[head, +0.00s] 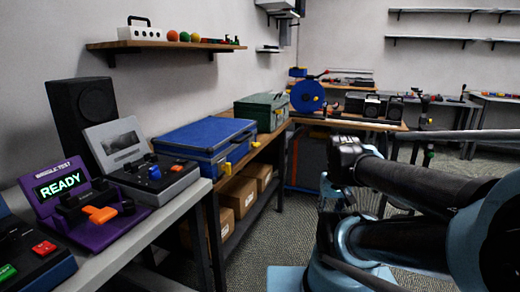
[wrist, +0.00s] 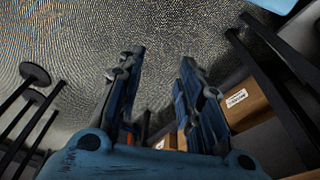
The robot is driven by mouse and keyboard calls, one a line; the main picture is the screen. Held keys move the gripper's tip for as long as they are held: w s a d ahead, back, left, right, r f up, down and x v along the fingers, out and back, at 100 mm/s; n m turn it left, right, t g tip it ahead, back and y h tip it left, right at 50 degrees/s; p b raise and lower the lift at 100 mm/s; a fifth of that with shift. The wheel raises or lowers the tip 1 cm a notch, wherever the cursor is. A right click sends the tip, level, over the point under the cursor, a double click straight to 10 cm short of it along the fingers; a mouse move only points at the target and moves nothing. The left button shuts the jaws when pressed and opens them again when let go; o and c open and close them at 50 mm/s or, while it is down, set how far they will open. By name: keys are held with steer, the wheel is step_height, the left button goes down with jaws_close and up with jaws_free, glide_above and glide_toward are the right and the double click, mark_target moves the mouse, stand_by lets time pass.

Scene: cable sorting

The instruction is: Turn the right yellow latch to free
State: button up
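A blue case (head: 203,138) lies closed on the workbench in the head view, left of centre. A yellow latch (head: 228,168) shows on its front side, and a smaller yellow patch (head: 250,135) shows farther along the same side. A green case (head: 260,112) behind it also carries small yellow parts. Which latch is the right one, and how far either is turned, I cannot tell. My gripper (wrist: 160,62) is open and empty in the wrist view, its two fingers apart over carpet. No latch shows between the fingers. My arm fills the right of the head view.
A purple tester with a READY screen (head: 61,186) and a grey console (head: 150,175) stand left of the blue case. Cardboard boxes (head: 238,195) sit on the shelf below; one box (wrist: 243,100) shows in the wrist view. Open carpet (head: 258,248) lies before the bench.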

steer(key=o, duration=0.7)
steer(key=shift+s+a+r, duration=0.15)
steer(key=shift+a+r, duration=0.35)
steer(key=m+t+y, duration=0.4)
steer(key=m+y, duration=1.3)
steer(key=m, duration=0.5)
glide_toward(257, 145)
steer(key=x, duration=0.2)
steer(key=w+x, duration=0.1)
steer(key=x, duration=0.5)
steer(key=shift+w+f, duration=0.3)
steer(key=shift+f, duration=0.1)
steer(key=c, duration=1)
